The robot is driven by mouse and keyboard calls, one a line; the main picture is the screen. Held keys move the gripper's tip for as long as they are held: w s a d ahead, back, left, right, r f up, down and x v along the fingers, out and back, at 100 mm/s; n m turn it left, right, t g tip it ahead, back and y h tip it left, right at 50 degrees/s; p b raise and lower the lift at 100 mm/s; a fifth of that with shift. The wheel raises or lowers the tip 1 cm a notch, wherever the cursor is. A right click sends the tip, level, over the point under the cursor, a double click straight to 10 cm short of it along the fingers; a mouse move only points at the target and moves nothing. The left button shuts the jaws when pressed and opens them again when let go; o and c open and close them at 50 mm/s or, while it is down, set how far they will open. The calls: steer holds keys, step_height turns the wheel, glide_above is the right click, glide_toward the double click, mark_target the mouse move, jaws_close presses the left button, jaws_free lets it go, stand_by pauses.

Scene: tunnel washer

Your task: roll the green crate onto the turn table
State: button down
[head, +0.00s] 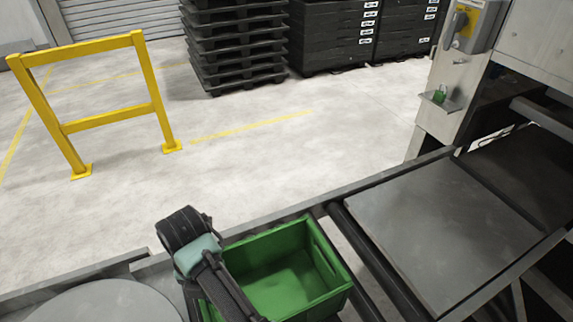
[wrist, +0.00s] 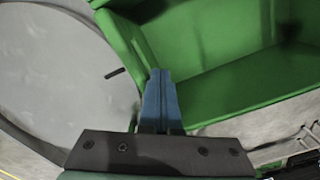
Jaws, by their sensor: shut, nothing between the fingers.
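The green crate (head: 290,283) stands open-topped and looks empty on the conveyor line at the lower middle of the head view. In the wrist view its green wall (wrist: 190,50) fills the top and right. The turn table, a round grey disc (head: 100,305), lies left of the crate, cut by the bottom edge; it also shows at left in the wrist view (wrist: 55,75). My gripper (wrist: 160,74) has its blue fingers together, empty, in front of the crate's wall on the turn table side. Whether they touch it I cannot tell. In the head view my arm hides the crate's left part.
A flat grey plate (head: 440,225) lies right of the crate, past dark rollers. A metal rail (head: 390,175) runs along the line's far side. A yellow barrier (head: 108,122), stacked black pallets (head: 235,45) and black boxes (head: 335,35) stand behind on open floor.

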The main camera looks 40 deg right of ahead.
steer(key=w+a+b, duration=0.3)
steer(key=a, duration=0.7)
steer(key=w+a+b, duration=0.2)
steer(key=a+b, duration=0.2)
steer(key=a, duration=0.7)
steer(key=w+a+b, duration=0.3)
steer(key=a+b, duration=0.1)
steer(key=a, duration=0.7)
steer(key=shift+w, duration=0.3)
stand_by(0.4)
steer(key=shift+s+d+p, duration=0.2)
steer(key=shift+d+p, duration=0.5)
steer(key=shift+p, duration=0.1)
steer(key=shift+s+d+p, duration=0.2)
steer(key=shift+d+p, duration=0.45)
steer(key=shift+p, duration=0.15)
